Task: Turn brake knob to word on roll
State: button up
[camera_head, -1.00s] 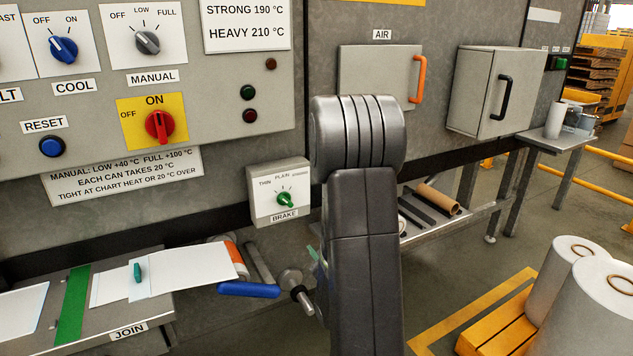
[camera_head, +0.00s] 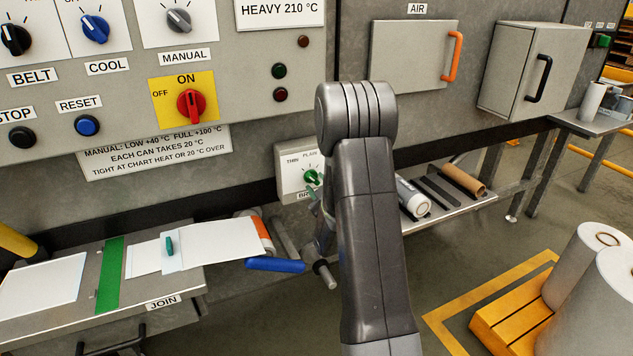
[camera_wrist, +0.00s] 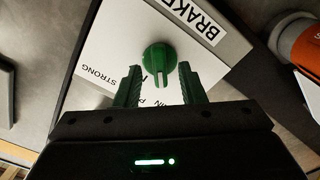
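The brake box (camera_head: 287,167) is a small grey box with a white dial face on the wall, partly hidden behind my arm in the head view. Its green knob (camera_head: 313,177) shows beside my arm and clearly in the wrist view (camera_wrist: 160,57). The knob's pale mark points down toward my gripper there, apparently at PLAIN. STRONG is readable at left; THIN and PLAIN are partly covered. My gripper (camera_wrist: 158,82) is open, its green fingers either side of the knob's line, tips just short of it. The roll with an orange band (camera_head: 262,232) shows no readable word.
The join table (camera_head: 190,285) with white sheets stands at left, a blue handle (camera_head: 275,264) near its right end. A shelf (camera_head: 465,204) with a wrapped roll and a brown tube is right of my arm. The control panel (camera_head: 240,90) is above.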

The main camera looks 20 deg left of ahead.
jog(key=shift+w+a, duration=0.4)
jog(key=shift+a, duration=0.1)
grip_shut()
